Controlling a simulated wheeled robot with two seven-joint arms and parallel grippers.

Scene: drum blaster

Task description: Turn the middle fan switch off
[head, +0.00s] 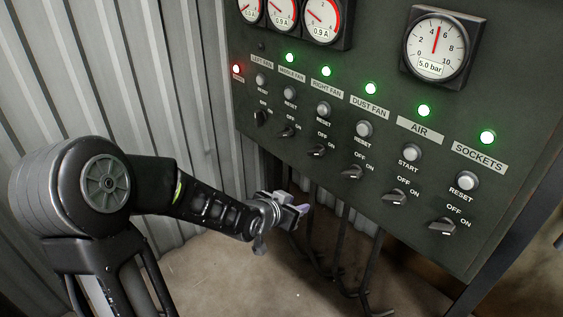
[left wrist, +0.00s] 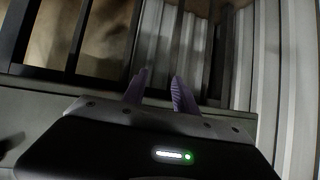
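The middle fan switch (head: 288,131) is a small dark rotary knob on the green control panel, second from the left in the switch row. Its handle looks turned toward ON, and the green lamp (head: 290,57) above the middle fan label (head: 291,74) is lit. My left gripper (head: 302,209) is below the panel's lower edge, under the switch row and apart from the knobs. In the left wrist view its two purple fingers (left wrist: 158,79) stand apart with nothing between them. My right gripper is not in view.
The right fan switch (head: 317,150) is close on the other side. Reset buttons sit above the switches. Dark cables (head: 340,235) hang below the panel; a corrugated wall (head: 150,80) is at left.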

